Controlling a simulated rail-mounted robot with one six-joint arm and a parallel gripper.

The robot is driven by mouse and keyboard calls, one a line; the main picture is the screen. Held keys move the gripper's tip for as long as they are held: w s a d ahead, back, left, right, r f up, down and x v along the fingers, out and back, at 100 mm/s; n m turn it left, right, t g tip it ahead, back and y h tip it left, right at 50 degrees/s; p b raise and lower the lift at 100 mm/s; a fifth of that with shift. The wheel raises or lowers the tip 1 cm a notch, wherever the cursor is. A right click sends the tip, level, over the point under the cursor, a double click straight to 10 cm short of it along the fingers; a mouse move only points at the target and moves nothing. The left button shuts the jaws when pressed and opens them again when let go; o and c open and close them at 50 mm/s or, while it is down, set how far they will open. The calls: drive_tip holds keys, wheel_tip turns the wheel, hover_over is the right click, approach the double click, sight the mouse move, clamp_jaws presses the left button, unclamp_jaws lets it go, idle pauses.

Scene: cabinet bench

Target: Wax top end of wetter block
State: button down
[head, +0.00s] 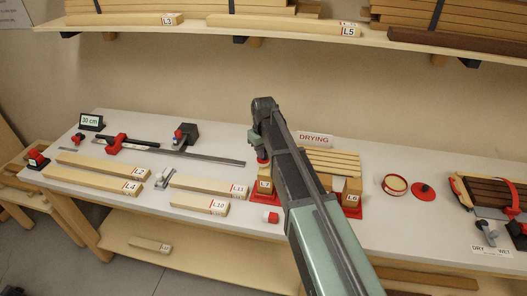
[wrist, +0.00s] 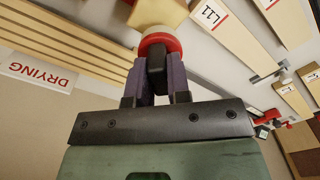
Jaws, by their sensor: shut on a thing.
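My gripper (head: 260,142) is shut on the black handle of a round red-rimmed applicator (wrist: 160,42). The applicator's pale face meets, or nearly meets, the end of a wooden block (wrist: 158,12); I cannot tell if they touch. In the head view this block (head: 264,188) stands upright on a red base, just below the applicator, with a label too small to read surely. A second upright block, labelled L6 (head: 352,187), stands on a red base to the right, partly behind my arm. An open round wax tin (head: 395,184) lies farther right, its red lid (head: 423,191) beside it.
A DRYING sign (head: 314,139) and pale slats (head: 333,161) are behind my arm. Labelled boards, including L11 (head: 209,186), lie left. A small red-and-white piece (head: 271,217) is near the front edge. A DRY/WET card (head: 491,251) is at right. A loaded shelf (head: 290,27) runs above.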

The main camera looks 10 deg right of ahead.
drive_tip(key=shift+f+b, duration=1)
drive_tip(key=shift+f, duration=0.05)
drive_tip(key=shift+s, duration=0.1)
